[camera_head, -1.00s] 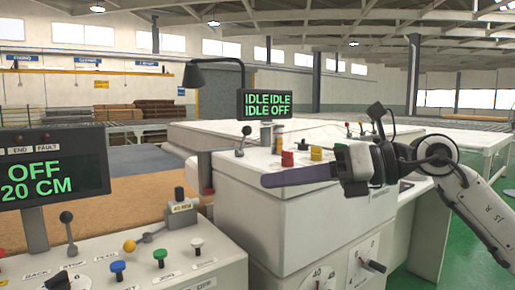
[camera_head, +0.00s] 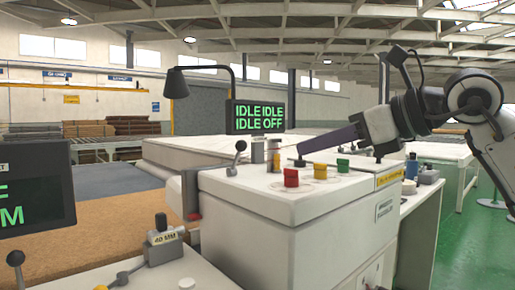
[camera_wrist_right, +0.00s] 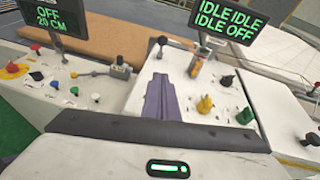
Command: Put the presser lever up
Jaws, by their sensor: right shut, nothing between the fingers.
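A lever with a dark ball knob (camera_head: 239,147) stands on the near left corner of the white machine top, its stem nearly upright and slightly tilted. It also shows in the wrist view (camera_wrist_right: 161,42). I cannot read a label saying whether it is the presser lever. My right gripper (camera_head: 290,148) reaches in from the right above the machine top, its purple fingers shut and empty, pointing left toward this lever. In the wrist view the fingertips (camera_wrist_right: 161,76) lie just short of the lever, apart from it. My left gripper is not in view.
A display (camera_head: 258,117) reads IDLE IDLE, IDLE OFF. Red (camera_head: 291,177), yellow (camera_head: 343,165) and green (camera_head: 320,170) knobs stand on the machine top below my right gripper. A left console carries another ball-topped lever (camera_head: 15,258) and a 40 MM block (camera_head: 163,238).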

